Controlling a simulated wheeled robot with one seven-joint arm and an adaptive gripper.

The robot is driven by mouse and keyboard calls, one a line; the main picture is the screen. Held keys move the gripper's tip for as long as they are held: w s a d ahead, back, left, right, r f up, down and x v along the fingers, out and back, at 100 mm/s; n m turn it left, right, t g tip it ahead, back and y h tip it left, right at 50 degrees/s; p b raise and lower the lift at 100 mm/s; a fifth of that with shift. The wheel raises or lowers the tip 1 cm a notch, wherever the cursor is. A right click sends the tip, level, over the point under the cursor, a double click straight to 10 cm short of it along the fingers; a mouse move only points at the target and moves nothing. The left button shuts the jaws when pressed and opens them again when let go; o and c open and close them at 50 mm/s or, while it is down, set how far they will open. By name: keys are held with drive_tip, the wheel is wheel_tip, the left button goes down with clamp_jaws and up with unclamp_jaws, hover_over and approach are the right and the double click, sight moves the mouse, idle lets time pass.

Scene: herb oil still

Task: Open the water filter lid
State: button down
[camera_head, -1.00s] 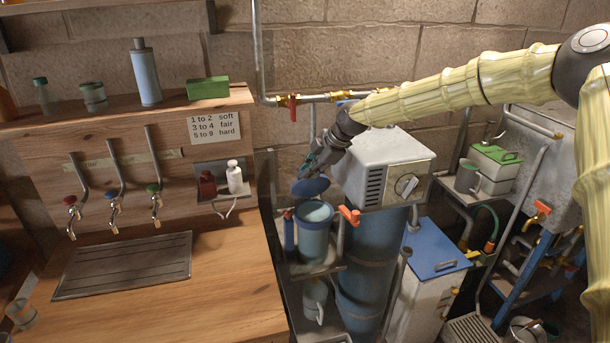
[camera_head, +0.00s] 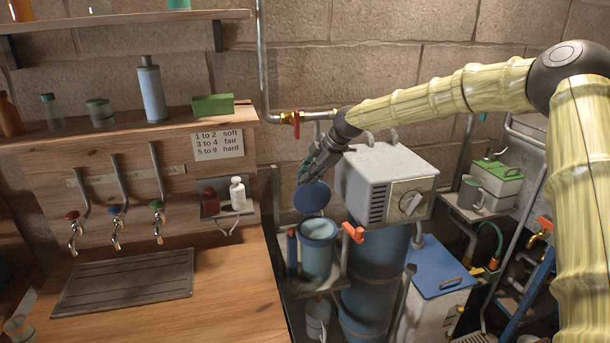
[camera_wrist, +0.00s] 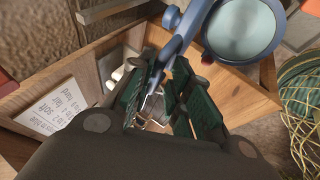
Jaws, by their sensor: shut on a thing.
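The water filter is a blue cylinder (camera_head: 318,255) on a small shelf in the middle of the head view. Its round blue lid (camera_head: 312,199) stands raised, nearly upright, above the back of the rim. In the wrist view the lid is seen almost edge-on as a blue bar (camera_wrist: 190,28), beside the open round mouth of the filter (camera_wrist: 243,28). My gripper (camera_head: 306,176) is above the lid, coming down from the upper right, and is shut on the lid's upper edge. The green-padded fingers (camera_wrist: 160,75) partly hide the exact contact.
A grey box with a dial (camera_head: 388,185) stands close on the right, below my arm. An orange-handled valve (camera_head: 352,232) is beside the filter. Pipes with a red valve (camera_head: 294,122) run behind. A wooden counter (camera_head: 200,300) with taps lies left.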

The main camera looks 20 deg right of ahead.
drive_tip(key=c, duration=1.7)
unclamp_jaws()
drive_tip(key=shift+o, duration=0.7)
drive_tip(key=shift+w+f, duration=0.2)
drive_tip(key=v, duration=1.2)
drive_tip(key=shift+d, duration=0.1)
